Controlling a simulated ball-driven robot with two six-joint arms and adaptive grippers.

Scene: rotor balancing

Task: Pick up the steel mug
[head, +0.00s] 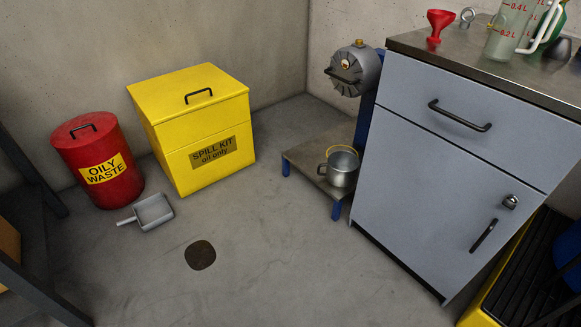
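A steel mug (342,172) stands upright on a low stand (303,158) with blue legs, in front of the grey cabinet's left side. A handle shows on its left side. A thin yellow hoop shows around its far upper edge; I cannot tell if it is part of the mug. What is inside it is not clear. Neither of my grippers is in view.
A grey drum-shaped device (367,70) is above the stand. The grey cabinet (440,160) is close on the right, with a red funnel (437,24) and jugs on top. A yellow spill kit box (190,125), red oily waste bin (93,165) and scoop (151,211) are at left.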

